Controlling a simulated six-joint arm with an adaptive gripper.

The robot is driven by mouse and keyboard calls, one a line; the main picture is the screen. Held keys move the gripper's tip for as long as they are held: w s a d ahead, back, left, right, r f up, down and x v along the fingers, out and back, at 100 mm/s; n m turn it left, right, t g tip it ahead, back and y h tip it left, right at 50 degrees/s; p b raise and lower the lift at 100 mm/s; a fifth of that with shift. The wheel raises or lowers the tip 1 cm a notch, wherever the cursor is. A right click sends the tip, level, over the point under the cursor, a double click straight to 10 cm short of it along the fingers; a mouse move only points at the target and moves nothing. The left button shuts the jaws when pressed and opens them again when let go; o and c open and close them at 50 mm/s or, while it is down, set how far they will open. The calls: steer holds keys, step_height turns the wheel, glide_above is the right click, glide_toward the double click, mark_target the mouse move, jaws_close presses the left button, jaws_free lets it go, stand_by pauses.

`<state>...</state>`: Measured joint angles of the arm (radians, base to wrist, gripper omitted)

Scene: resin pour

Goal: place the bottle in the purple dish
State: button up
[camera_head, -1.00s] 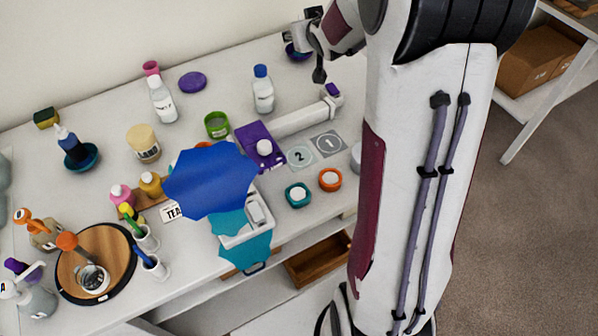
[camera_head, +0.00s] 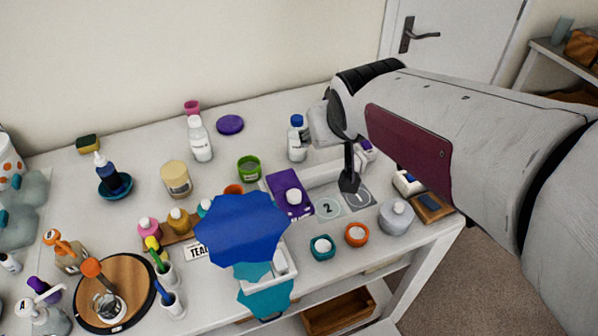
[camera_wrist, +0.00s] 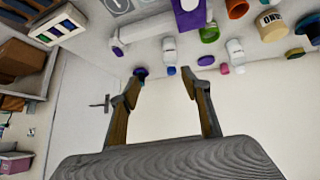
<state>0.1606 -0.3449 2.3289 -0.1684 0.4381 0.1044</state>
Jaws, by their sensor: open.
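A white bottle with a blue cap (camera_head: 297,146) stands upright at the back of the table, left of my gripper; it also shows in the wrist view (camera_wrist: 169,52). A second white bottle (camera_head: 201,145) stands further left. A flat purple dish (camera_head: 230,125) lies between them and looks empty; it also shows in the wrist view (camera_wrist: 206,60). My gripper (camera_head: 349,178) is above the table's right part. In the wrist view its fingers (camera_wrist: 163,79) are apart with nothing between them. A small dark blue-purple dish (camera_wrist: 140,72) shows near one fingertip; the arm hides it in the head view.
A green ring-like cup (camera_head: 249,168), a cream jar (camera_head: 176,180) and a purple block (camera_head: 285,188) stand in front of the bottles. A blue jagged sheet (camera_head: 240,230) covers part of the front. A pink cup (camera_head: 192,107) stands behind the second bottle.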

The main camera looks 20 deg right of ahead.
steer(key=s+a+f+g+y, duration=0.1)
steer(key=s+a, duration=0.3)
steer(key=s, duration=0.4)
steer(key=s+a+f+n+g+y, duration=0.1)
steer(key=s+a, duration=0.3)
steer(key=s, duration=0.5)
steer(key=shift+a+f+n+g, duration=0.15)
steer(key=shift+f+n+g, duration=0.15)
steer(key=shift+f, duration=0.1)
